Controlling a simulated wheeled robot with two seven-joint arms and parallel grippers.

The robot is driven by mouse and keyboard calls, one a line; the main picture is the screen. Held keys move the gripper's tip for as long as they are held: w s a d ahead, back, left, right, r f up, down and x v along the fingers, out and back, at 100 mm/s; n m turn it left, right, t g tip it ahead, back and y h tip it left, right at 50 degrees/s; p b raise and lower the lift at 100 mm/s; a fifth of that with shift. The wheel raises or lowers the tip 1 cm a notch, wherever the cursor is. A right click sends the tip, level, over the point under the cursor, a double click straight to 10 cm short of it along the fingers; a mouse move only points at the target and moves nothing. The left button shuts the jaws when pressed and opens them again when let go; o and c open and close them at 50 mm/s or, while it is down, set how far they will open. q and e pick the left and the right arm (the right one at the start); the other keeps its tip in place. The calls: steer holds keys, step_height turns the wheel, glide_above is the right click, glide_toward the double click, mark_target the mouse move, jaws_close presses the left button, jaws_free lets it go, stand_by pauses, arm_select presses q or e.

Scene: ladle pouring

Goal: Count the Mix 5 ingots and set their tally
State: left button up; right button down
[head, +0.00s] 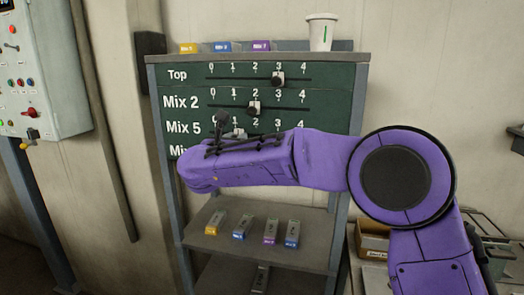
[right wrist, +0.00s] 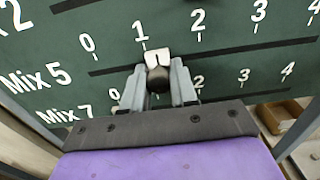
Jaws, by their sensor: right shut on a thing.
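My right gripper (head: 229,134) is at the Mix 5 row of the green tally board (head: 340,100). In the right wrist view its two fingers (right wrist: 158,84) are shut on the dark knob of the Mix 5 slider (right wrist: 157,58), whose white plate sits at about the 1 mark. Ingots with coloured labels stand on the shelf below: a yellow one (head: 215,222), a blue one (head: 242,229), a purple one (head: 271,231) and another blue one (head: 292,234). The yellow card (head: 188,48) on top of the board appears to read Mix 5. My left gripper is out of view.
The Top slider (head: 278,79) is at 3 and the Mix 2 slider (head: 254,107) is near 2. My arm covers most of the Mix 7 row. Another ingot (head: 260,279) is on the lower shelf, its label unclear. A white cup (head: 321,32) stands on top.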

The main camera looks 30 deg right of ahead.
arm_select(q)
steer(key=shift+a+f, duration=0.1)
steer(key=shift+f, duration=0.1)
arm_select(e)
steer(key=shift+w+a, duration=0.5)
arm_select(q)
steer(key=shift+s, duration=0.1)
arm_select(e)
steer(key=c, duration=1)
jaws_free()
steer(key=shift+s, duration=0.1)
steer(key=shift+o, duration=0.2)
arm_select(q)
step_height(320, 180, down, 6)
steer(key=b, duration=0.5)
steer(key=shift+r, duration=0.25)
arm_select(e)
steer(key=v, duration=1)
steer(key=shift+s+a, duration=0.15)
steer(key=shift+s, duration=0.05)
steer(key=shift+r, duration=0.1)
